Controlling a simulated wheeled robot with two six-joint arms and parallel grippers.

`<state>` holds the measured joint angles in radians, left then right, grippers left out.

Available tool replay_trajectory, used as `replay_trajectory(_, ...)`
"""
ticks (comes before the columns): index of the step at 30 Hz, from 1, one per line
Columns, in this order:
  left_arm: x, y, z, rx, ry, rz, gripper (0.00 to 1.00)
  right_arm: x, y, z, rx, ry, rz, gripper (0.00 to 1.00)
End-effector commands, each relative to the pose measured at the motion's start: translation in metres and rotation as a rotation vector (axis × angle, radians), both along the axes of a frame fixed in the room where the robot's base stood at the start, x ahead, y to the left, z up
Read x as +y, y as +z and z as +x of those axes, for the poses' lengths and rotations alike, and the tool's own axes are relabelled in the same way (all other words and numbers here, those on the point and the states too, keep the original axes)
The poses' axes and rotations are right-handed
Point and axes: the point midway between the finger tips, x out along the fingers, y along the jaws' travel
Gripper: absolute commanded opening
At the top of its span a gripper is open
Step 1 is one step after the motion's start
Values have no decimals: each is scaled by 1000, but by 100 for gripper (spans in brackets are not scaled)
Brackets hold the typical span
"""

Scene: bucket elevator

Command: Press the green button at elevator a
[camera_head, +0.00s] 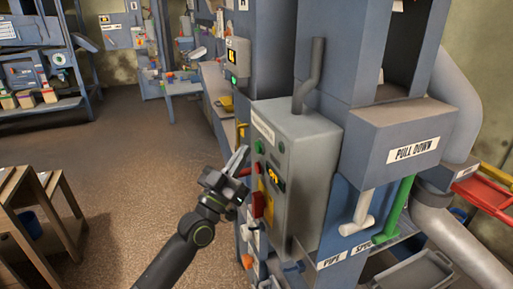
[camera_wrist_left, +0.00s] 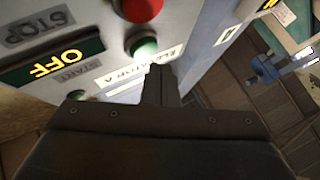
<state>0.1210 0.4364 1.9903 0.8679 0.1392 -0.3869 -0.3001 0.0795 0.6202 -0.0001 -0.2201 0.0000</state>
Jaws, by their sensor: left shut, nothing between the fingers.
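The grey control box (camera_head: 308,165) stands right of my left gripper (camera_head: 241,158) in the head view. A green button (camera_head: 259,146) is on its front face, with a red button just below. In the left wrist view the green button (camera_wrist_left: 142,46) sits beside the red button (camera_wrist_left: 142,9), near a label that appears to read "ELEVATOR A" (camera_wrist_left: 120,85). A display there reads OFF (camera_wrist_left: 52,63). My left gripper (camera_wrist_left: 158,70) is shut and empty, its tips close to the green button. Whether they touch it, I cannot tell. My right gripper is not in view.
A "PULL DOWN" housing (camera_head: 405,150) with a white handle (camera_head: 360,212) and a green handle (camera_head: 398,208) stands at right. A larger red control (camera_head: 257,205) is lower on the box. Wooden stands (camera_head: 40,215) are at left. Brown floor is open between.

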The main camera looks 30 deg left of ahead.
Motion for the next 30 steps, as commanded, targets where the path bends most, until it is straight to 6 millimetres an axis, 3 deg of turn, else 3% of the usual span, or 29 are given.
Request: replay_trajectory(30,-6,0,6,0,-1,-1,0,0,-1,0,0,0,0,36)
